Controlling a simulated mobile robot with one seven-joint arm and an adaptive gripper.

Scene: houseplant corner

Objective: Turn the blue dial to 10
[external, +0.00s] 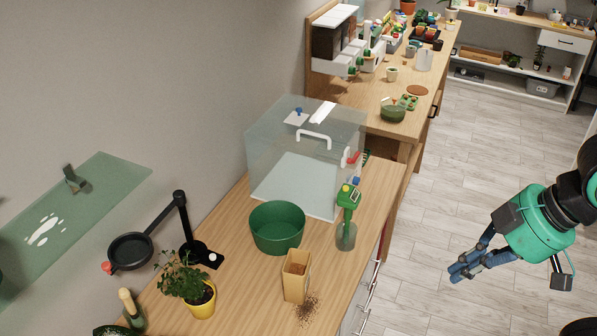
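A small blue knob, which looks like the blue dial (299,110), sits on a white plate on top of a clear box (265,150) on the wooden bench. Its marks and setting are too small to read. My gripper (458,273), with dark blue fingers, hangs over the open floor at the right, well apart from the box and the bench. Nothing shows between its fingers. The fingers look close together, but I cannot tell whether they are open or shut.
On the near bench (240,300) stand a green tub (277,228), a green-topped bottle (347,215), a wooden container (296,276) with spilled soil, a yellow-potted plant (200,300) and a black stand (180,215). A cluttered bench (370,95) lies behind. The floor (450,170) is clear.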

